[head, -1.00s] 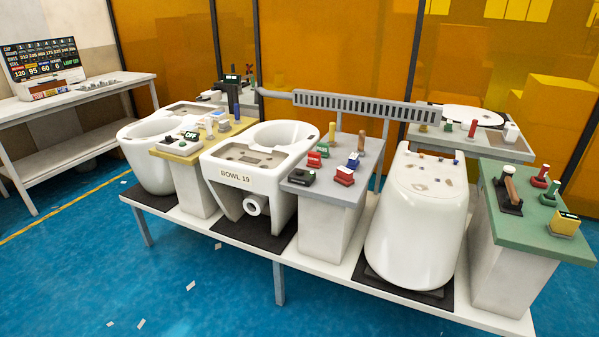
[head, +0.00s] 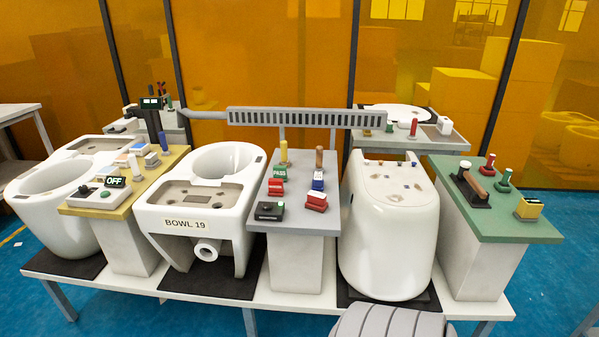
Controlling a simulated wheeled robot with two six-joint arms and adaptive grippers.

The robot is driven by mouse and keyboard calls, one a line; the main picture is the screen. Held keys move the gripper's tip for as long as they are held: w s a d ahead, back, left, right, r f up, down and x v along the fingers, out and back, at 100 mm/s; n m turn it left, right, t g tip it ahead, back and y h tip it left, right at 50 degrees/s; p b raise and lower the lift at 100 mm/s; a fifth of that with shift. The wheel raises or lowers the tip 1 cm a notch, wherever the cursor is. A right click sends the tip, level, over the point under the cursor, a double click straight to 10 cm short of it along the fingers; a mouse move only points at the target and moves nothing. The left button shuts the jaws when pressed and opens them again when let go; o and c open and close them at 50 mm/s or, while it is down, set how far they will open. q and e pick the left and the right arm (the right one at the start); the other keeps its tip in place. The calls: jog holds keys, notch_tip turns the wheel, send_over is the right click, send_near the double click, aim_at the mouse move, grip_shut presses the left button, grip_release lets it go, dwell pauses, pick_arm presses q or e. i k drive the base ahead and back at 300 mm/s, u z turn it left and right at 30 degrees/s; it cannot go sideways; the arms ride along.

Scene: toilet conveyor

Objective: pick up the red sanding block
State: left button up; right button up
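Several small red items are in the head view, and I cannot tell for certain which is the red sanding block. A red block with a pale top (head: 316,202) lies near the front right of the grey pedestal top (head: 298,222). A smaller red piece (head: 276,187) lies behind it to the left, by a green PASS piece (head: 279,172). A blue-and-white piece (head: 318,181) and a black one (head: 269,211) are also there.
The white BOWL 19 (head: 200,205) stands left of the grey pedestal; another white ceramic piece (head: 390,240) stands right. A green-topped stand (head: 490,222) carries red-and-green pieces and a brown-handled tool (head: 473,187). A yellow-topped stand (head: 120,200) is left. A slatted grey rail (head: 305,117) runs behind.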

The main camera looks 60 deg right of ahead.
aim_at(316, 201)
jog(key=z, duration=0.5)
jog(key=i, duration=0.65)
jog(key=z, duration=0.8)
